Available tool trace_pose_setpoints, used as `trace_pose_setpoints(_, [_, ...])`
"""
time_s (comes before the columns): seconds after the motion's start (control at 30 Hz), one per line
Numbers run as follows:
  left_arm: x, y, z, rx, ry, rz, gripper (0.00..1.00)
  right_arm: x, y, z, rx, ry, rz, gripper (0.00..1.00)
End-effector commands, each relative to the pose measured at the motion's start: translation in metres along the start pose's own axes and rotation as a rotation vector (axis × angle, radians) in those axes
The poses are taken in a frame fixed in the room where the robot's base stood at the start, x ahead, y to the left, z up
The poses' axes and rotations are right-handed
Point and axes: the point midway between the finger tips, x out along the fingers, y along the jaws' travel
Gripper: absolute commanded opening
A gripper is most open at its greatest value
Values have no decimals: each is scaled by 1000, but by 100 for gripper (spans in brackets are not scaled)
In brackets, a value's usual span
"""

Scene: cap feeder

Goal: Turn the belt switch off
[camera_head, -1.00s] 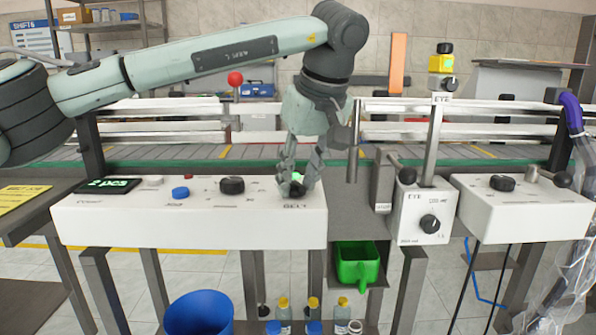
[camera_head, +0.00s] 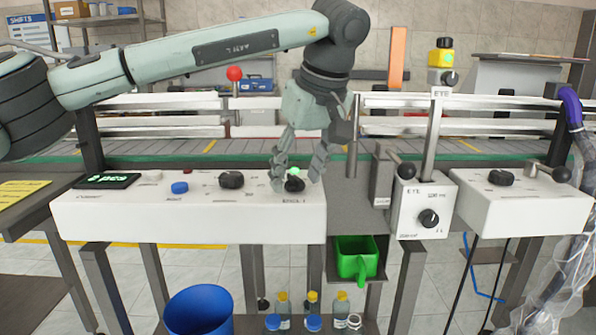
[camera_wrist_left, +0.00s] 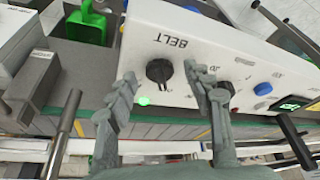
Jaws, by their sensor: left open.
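The belt switch (camera_head: 294,185) is a black rotary knob at the right end of the long white control panel (camera_head: 130,222). In the left wrist view the black knob (camera_wrist_left: 159,71) stands beside the printed word BELT, and a green lamp (camera_wrist_left: 144,101) next to it is lit. My left gripper (camera_head: 297,181) points down over the knob with its fingers spread, one on each side. In the left wrist view the fingers look apart from the knob. I cannot tell which setting the knob points to. My right gripper is not in view.
The same panel holds another black knob (camera_head: 231,180), a blue button (camera_head: 180,188) and a green-lit display (camera_head: 107,181). The EYE box (camera_head: 424,212) stands to the right, past a grey post. A green bin (camera_head: 355,257) hangs below. The conveyor (camera_head: 440,155) runs behind.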

Motion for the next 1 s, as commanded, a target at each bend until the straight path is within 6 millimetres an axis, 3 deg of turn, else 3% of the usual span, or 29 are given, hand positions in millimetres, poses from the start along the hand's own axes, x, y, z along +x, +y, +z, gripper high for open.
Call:
trace_pose_setpoints(0.17, [-16, 0, 0, 0, 2, 2, 51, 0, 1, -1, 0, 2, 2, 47])
trace_pose_setpoints(0.6, [-102, 1, 0, 0, 1, 2, 51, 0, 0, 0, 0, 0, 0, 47])
trace_pose_setpoints(0.8, [-118, 0, 0, 0, 1, 0, 51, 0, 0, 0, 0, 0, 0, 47])
trace_pose_setpoints(1.0, [-120, 0, 0, 0, 0, 0, 51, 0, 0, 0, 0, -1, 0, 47])
